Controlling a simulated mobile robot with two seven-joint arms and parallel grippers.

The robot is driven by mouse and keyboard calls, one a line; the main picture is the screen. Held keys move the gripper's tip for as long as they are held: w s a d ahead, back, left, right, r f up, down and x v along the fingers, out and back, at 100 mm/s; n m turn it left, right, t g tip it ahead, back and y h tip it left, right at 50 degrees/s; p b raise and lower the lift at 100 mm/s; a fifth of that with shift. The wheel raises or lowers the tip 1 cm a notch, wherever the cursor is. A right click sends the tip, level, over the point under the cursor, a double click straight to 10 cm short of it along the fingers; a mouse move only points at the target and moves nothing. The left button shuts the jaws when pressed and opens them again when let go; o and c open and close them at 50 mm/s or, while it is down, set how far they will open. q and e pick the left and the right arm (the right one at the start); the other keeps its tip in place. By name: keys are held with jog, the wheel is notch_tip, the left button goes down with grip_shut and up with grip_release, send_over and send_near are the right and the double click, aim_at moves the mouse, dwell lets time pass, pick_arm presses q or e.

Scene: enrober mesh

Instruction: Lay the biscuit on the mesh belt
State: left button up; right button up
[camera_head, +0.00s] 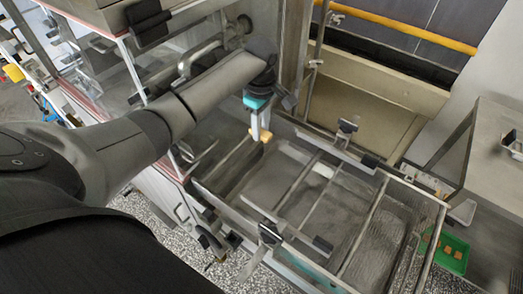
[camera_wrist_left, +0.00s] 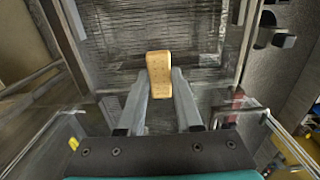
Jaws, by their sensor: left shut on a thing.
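My left gripper (camera_head: 261,128) hangs over the far left part of the enrober frame, pointing down. In the left wrist view my left gripper (camera_wrist_left: 160,92) is shut on the biscuit (camera_wrist_left: 159,72), a pale tan, dotted, oblong piece held between the fingertips. In the head view only a small tan bit of the biscuit (camera_head: 267,136) shows below the fingers. The mesh belt (camera_head: 376,243) lies inside the metal frame. In the left wrist view the mesh belt (camera_wrist_left: 120,30) lies below and beyond the biscuit, with a visible gap. My right gripper is not in view.
Metal rails and crossbars (camera_head: 308,185) span the frame. A glass-sided cabinet (camera_head: 130,75) stands at the left, close to my left arm. A green tray (camera_head: 448,250) with orange-brown pieces sits low at the right. A steel table (camera_head: 490,150) is at the far right.

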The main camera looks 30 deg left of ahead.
aim_at(261, 158)
pick_arm(q)
notch_tip(261, 158, down, 10)
jog(key=shift+w+r+b, duration=0.1)
jog(key=shift+r+b, duration=0.1)
jog(key=shift+b, duration=0.45)
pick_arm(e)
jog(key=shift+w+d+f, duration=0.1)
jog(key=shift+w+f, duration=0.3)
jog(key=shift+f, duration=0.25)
pick_arm(q)
jog(key=shift+f, duration=0.1)
jog(key=o, duration=1)
notch_tip(261, 158, up, 12)
jog(key=shift+r+p, duration=0.15)
jog(key=shift+p, duration=0.65)
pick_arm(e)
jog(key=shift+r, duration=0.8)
